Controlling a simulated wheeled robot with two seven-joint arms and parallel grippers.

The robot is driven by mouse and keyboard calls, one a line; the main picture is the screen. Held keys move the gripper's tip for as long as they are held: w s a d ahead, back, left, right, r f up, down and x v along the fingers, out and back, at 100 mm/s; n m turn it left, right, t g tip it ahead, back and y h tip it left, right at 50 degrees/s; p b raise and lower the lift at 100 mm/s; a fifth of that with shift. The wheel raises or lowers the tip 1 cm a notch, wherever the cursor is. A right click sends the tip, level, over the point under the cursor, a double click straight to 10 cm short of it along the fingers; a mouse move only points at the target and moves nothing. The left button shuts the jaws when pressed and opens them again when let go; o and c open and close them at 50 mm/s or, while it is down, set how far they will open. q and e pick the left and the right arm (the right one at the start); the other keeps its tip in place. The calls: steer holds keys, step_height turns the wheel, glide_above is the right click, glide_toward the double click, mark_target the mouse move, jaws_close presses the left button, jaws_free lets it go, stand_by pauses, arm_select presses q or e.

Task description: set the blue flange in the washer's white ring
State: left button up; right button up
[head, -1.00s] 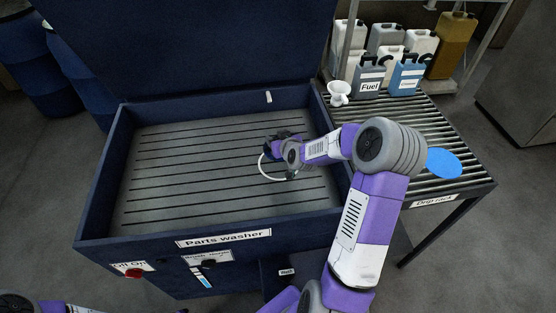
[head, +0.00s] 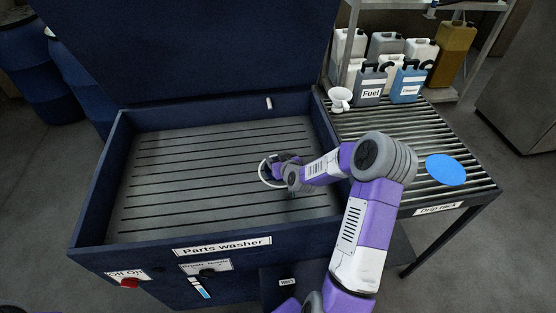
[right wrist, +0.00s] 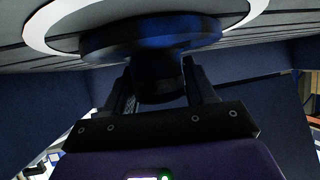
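The white ring (head: 262,174) lies on the slatted floor of the parts washer (head: 150,205), right of its middle. My right gripper (head: 276,168) is over it and hides much of it. In the right wrist view, the fingers (right wrist: 161,88) are shut on the narrow hub of the dark blue flange (right wrist: 150,36). The flange's wide disc faces the washer floor, inside the outline of the white ring (right wrist: 42,30) as seen from there. Whether the disc touches the floor I cannot tell. My left gripper is out of view.
The washer's side walls and raised lid (head: 220,50) surround the basin, and its left half is clear. At right, the drip rack (head: 415,125) bears a bright blue disc (head: 446,169) and a white funnel (head: 340,98). Several jugs (head: 408,82) stand behind.

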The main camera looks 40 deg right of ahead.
steer(key=o, duration=0.3)
steer(key=shift+r, duration=0.1)
steer(key=shift+r, duration=0.2)
steer(key=p+v, duration=0.2)
steer(key=v, duration=1)
steer(key=shift+f, duration=0.1)
